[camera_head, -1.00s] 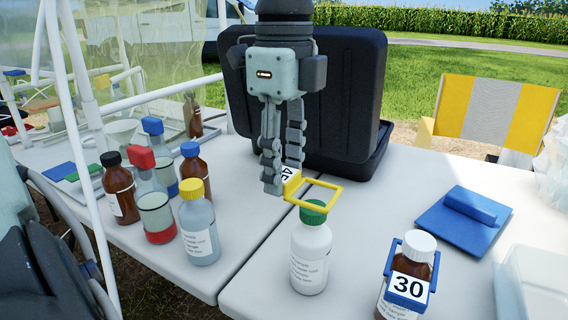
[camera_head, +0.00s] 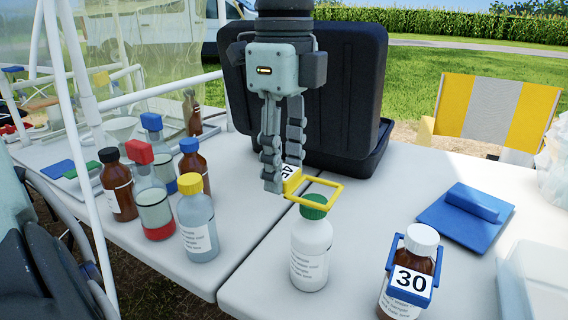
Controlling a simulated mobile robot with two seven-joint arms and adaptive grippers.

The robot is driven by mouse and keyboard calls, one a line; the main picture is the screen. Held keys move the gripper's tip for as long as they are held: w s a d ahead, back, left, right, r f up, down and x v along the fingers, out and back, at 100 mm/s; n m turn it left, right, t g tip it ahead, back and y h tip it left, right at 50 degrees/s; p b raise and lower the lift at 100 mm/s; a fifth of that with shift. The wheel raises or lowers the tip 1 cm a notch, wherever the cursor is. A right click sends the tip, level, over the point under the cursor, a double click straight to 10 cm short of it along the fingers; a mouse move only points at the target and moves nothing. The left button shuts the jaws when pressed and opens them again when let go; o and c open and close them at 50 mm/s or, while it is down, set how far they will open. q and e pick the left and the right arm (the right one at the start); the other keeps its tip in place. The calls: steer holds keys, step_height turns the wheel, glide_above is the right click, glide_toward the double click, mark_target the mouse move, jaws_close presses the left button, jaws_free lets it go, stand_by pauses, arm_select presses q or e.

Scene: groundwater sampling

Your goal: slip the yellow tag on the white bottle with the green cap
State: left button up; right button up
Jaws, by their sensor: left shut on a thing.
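The white bottle with the green cap (camera_head: 311,252) stands upright near the front middle of the table. My left gripper (camera_head: 281,184) comes down from above, behind and left of the bottle, and is shut on the yellow tag (camera_head: 328,203). The tag's open square frame lies roughly level at the height of the green cap (camera_head: 314,207). The cap's top shows within the frame's outline; I cannot tell whether the frame is around the cap or just above it. The tag's number plate is partly hidden by the fingers. My right gripper is not in view.
A brown bottle (camera_head: 424,268) with a blue tag numbered 30 stands at the right, near a blue block on a plate (camera_head: 460,217). Several bottles, one with a yellow cap (camera_head: 197,220), stand at the left. A black case (camera_head: 350,90) stands behind my gripper.

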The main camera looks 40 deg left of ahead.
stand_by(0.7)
arm_select(q)
steer(key=shift+f+b, duration=0.2)
steer(key=shift+b, duration=0.25)
steer(key=shift+f+b, duration=1.7)
steer(key=shift+b, duration=0.15)
steer(key=o, duration=0.9)
step_height(320, 180, up, 12)
steer(key=shift+r, duration=0.1)
